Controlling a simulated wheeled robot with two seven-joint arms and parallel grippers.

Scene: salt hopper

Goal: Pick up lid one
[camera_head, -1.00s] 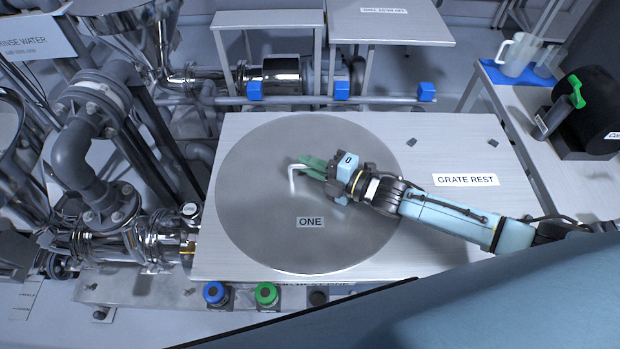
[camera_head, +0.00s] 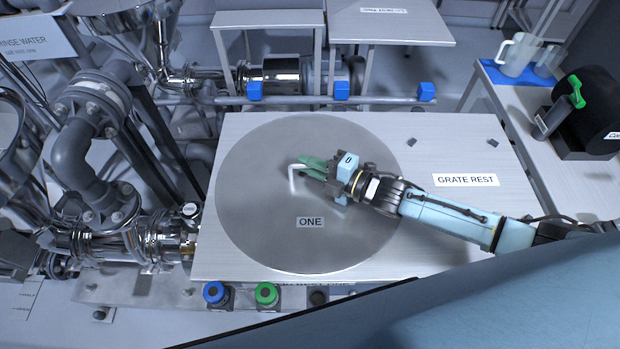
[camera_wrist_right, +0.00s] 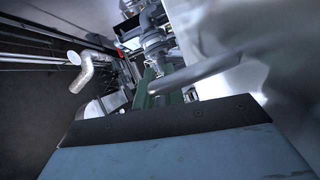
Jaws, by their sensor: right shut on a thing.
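Lid one is a large round grey metal disc (camera_head: 260,225) marked ONE, on the pale steel top in the head view. A light bar handle (camera_head: 292,180) stands near its middle. My right gripper (camera_head: 308,167), with green fingers, reaches in from the right and is shut on the handle. In the right wrist view the handle (camera_wrist_right: 205,72) shows as a grey bar across the green fingers (camera_wrist_right: 160,92). The lid appears to lie flat; I cannot tell whether there is a gap beneath it. My left gripper is not in view.
The steel top has a GRATE REST label (camera_head: 465,180) and bare room on its right. Grey pipework (camera_head: 75,150) stands close on the left. Blue and green knobs (camera_head: 266,294) sit at the front edge. A side table at right holds a clear jug (camera_head: 516,55) and a black device (camera_head: 590,110).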

